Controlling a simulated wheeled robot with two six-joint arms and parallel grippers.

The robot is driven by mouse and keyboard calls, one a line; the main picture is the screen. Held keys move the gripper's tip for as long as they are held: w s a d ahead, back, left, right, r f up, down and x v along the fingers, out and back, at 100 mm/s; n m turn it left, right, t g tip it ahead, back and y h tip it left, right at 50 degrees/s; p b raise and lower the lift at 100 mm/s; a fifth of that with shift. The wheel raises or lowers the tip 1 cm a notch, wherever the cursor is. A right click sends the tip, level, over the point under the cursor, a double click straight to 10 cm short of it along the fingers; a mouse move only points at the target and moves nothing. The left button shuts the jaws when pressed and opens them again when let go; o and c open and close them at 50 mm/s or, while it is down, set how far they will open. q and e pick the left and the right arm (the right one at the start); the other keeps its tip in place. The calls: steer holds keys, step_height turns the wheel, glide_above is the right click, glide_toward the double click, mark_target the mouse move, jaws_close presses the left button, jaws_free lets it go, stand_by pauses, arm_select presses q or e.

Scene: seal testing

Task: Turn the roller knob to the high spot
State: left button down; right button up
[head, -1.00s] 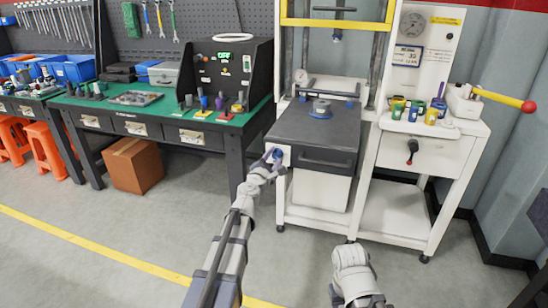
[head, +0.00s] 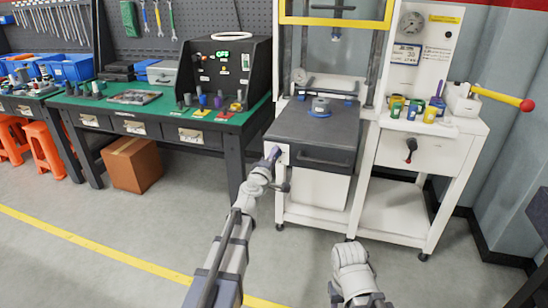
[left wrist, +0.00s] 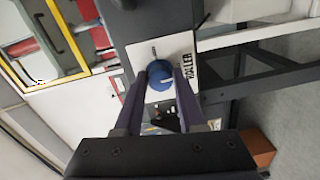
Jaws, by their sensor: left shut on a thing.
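The roller knob (left wrist: 160,76) is a round blue knob on a white plate (left wrist: 185,45) lettered ROLLER in the left wrist view. A pale mark shows on its face and a short dark line is on the plate above it. My left gripper (left wrist: 160,88) has its two dark purple fingers on either side of the knob and is shut on it. In the head view my left gripper (head: 274,155) is at the front left corner of the white machine (head: 320,190), and hides the knob there. My right arm shows low in the head view; its fingers are not visible.
A dark platen (head: 315,130) with a blue-ringed part (head: 320,107) tops the machine. A green-topped bench (head: 130,108) stands to the left. The floor in front is clear.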

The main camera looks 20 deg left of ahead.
arm_select(q)
steer(key=shift+m, duration=0.4)
steer(key=c, duration=0.5)
jaws_free()
steer(key=shift+w+a, duration=0.1)
steer(key=s, duration=0.8)
steer(key=shift+r, duration=0.15)
steer(key=shift+w, duration=0.1)
